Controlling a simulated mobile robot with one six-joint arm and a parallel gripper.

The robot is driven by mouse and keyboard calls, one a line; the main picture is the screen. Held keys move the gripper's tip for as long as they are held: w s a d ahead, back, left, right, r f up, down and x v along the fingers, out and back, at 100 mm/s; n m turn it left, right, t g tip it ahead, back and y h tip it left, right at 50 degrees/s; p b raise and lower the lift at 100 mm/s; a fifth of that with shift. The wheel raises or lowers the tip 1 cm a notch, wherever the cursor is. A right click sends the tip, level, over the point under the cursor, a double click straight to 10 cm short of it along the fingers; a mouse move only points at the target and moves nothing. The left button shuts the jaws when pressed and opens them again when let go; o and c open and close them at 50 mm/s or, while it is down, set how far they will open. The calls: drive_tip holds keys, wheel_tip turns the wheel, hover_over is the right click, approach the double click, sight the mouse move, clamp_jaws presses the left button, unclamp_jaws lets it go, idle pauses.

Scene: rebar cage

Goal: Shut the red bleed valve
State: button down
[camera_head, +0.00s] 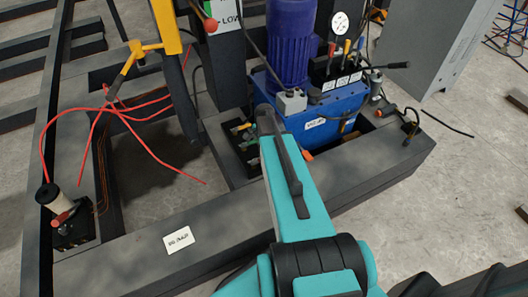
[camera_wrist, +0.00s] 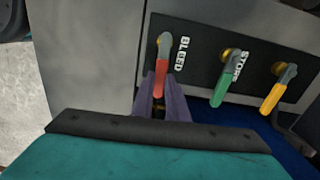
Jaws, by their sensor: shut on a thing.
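The red bleed valve lever (camera_wrist: 163,62) is in the wrist view, on a dark panel with the word BLEED beside it. Its grey hub is at the top and the red handle hangs almost straight down. My gripper (camera_wrist: 160,88) has its purple fingers shut on the lower part of the red handle, one on each side. The handle's lower end is partly hidden between the fingers. In the head view my teal arm reaches toward the hydraulic unit, and I cannot make out the fingers or the bleed lever there.
In the head view, a blue motor unit (camera_head: 290,45), a dark frame (camera_head: 352,172) and loose red hoses (camera_head: 130,115) surround the arm. A grey cabinet (camera_head: 430,40) stands right.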

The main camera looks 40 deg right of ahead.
drive_tip(key=shift+s+m, duration=0.2)
drive_tip(key=shift+m, duration=0.1)
drive_tip(key=c, duration=1.7)
unclamp_jaws()
wheel_tip(320, 180, up, 14)
drive_tip(key=shift+f+p, duration=0.1)
drive_tip(key=shift+p, duration=0.55)
